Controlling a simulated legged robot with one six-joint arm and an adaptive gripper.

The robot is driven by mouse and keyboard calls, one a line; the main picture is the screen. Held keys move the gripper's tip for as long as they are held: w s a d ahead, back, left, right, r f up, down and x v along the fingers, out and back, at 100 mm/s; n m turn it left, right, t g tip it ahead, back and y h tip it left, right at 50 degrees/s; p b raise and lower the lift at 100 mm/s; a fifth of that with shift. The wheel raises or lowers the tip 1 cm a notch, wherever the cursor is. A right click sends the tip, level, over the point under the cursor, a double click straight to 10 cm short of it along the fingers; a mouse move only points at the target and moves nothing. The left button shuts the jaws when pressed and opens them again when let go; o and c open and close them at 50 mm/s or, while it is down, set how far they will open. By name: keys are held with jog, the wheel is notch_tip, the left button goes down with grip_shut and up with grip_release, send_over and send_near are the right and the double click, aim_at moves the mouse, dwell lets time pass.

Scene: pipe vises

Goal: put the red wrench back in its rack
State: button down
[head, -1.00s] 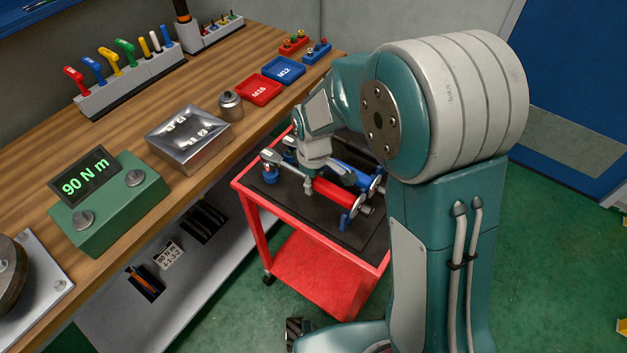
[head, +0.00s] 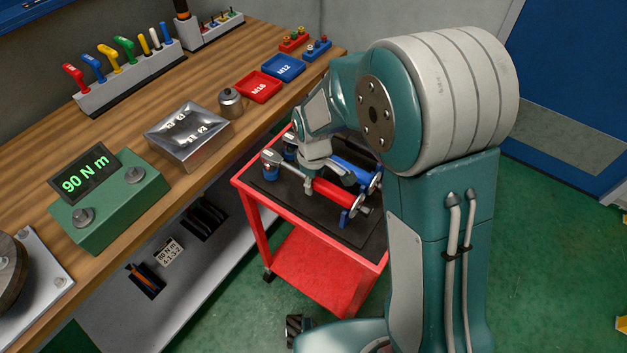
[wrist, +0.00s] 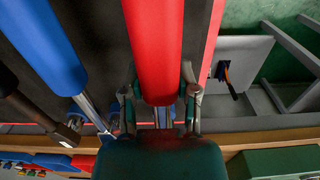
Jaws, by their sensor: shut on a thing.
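The red wrench (head: 334,193) lies lengthwise above the black top of the red cart, with its metal head at the left. My gripper (wrist: 160,106) is shut around its red handle, a finger on each side in the wrist view. Blue rack supports show near the wrench's head (head: 271,174) and near its handle end (head: 344,217). I cannot tell whether the wrench rests in them or is just above. A blue-handled wrench (head: 354,171) lies beside it; it also shows at the left of the wrist view (wrist: 45,45). My arm hides part of the rack.
The red cart (head: 300,229) stands beside the wooden bench (head: 110,133). The bench holds a green torque display (head: 112,205), a metal box (head: 188,135), and red (head: 258,88) and blue (head: 284,69) trays. Green floor is open to the right.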

jog(key=shift+f, duration=0.75)
dwell(1.1)
jog(key=shift+c, duration=1.4)
grip_release()
notch_tip(320, 180, up, 11)
jog(key=shift+w+a, duration=0.1)
jog(key=shift+w, duration=0.05)
jog(key=shift+r, duration=0.4)
